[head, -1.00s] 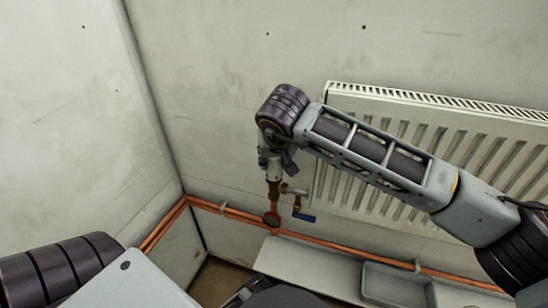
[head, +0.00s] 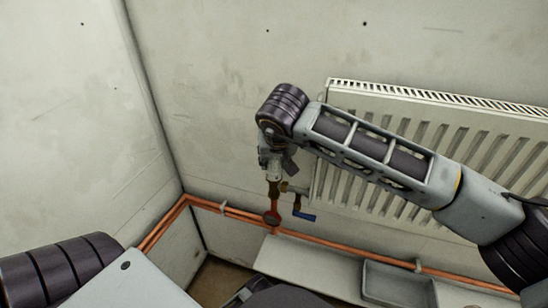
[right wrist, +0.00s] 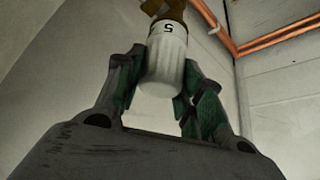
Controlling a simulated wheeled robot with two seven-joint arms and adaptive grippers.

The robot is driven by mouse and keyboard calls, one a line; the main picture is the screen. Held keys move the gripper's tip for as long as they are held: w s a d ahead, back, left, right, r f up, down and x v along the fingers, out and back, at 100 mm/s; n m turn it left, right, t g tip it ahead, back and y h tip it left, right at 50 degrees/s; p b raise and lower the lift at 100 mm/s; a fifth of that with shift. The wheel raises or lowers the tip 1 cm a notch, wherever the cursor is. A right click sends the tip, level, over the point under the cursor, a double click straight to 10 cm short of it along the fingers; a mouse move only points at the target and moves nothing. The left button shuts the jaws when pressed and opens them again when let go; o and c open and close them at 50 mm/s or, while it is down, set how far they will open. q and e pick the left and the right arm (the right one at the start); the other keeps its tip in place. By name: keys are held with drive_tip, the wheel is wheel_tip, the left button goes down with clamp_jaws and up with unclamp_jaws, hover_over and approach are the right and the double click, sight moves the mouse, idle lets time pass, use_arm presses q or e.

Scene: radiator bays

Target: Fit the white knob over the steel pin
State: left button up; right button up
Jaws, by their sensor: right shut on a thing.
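The white knob (right wrist: 167,65), marked with a 5, is between the fingers of my right gripper (right wrist: 163,78) in the right wrist view. The gripper is shut on it. Its far end meets or overlaps the brass valve body (right wrist: 164,9); I cannot tell how far it sits on it. In the head view my right gripper (head: 272,162) hangs above the valve, with the knob (head: 274,174) showing under it. The steel pin is not visible, hidden by the knob or too small to see. My left gripper is out of view.
A blue lever (head: 304,216) sticks out right of the valve. The white radiator (head: 455,150) is behind my right arm. Copper pipes (head: 340,249) run low along the walls. A grey tray (head: 398,285) stands on a pale ledge (head: 300,262) at lower right.

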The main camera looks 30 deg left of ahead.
drive_tip(key=o, duration=1.2)
drive_tip(key=shift+c, duration=0.2)
drive_tip(key=o, duration=0.5)
drive_tip(key=shift+r, duration=0.15)
drive_tip(key=shift+r+p, duration=2.45)
drive_tip(key=shift+r, duration=1.75)
